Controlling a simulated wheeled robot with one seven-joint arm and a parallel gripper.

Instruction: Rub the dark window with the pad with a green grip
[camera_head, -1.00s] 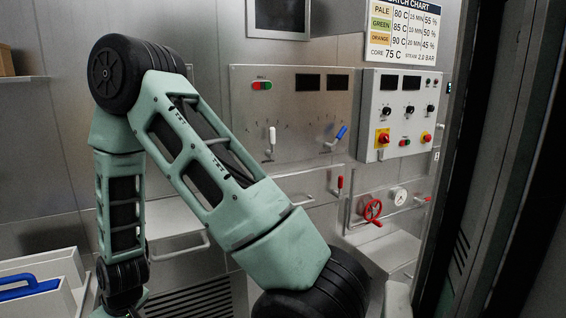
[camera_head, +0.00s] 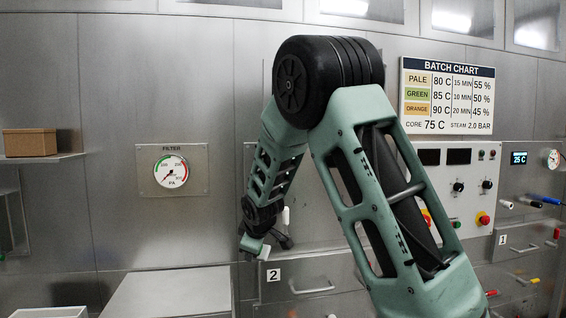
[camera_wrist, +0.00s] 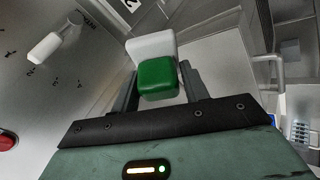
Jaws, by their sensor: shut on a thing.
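In the wrist view my gripper (camera_wrist: 159,84) is shut on the green grip (camera_wrist: 157,78) of the pad, with one dark finger on each side. The pad's pale block (camera_wrist: 150,45) sticks out beyond the grip. In the head view the end of my arm (camera_head: 256,243) hangs in front of the steel wall, small and partly hidden by my own links; the pad cannot be made out clearly there. The dark window cannot be made out now; my arm covers part of the wall below the upper cabinets.
A filter gauge (camera_head: 170,170) is on the wall to the left, and a brown box (camera_head: 30,142) sits on a shelf. A batch chart (camera_head: 447,95) hangs above a control panel (camera_head: 446,190) with knobs. A drawer front marked 2 (camera_head: 310,283) lies below my arm's end. A white lever (camera_wrist: 45,47) shows in the wrist view.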

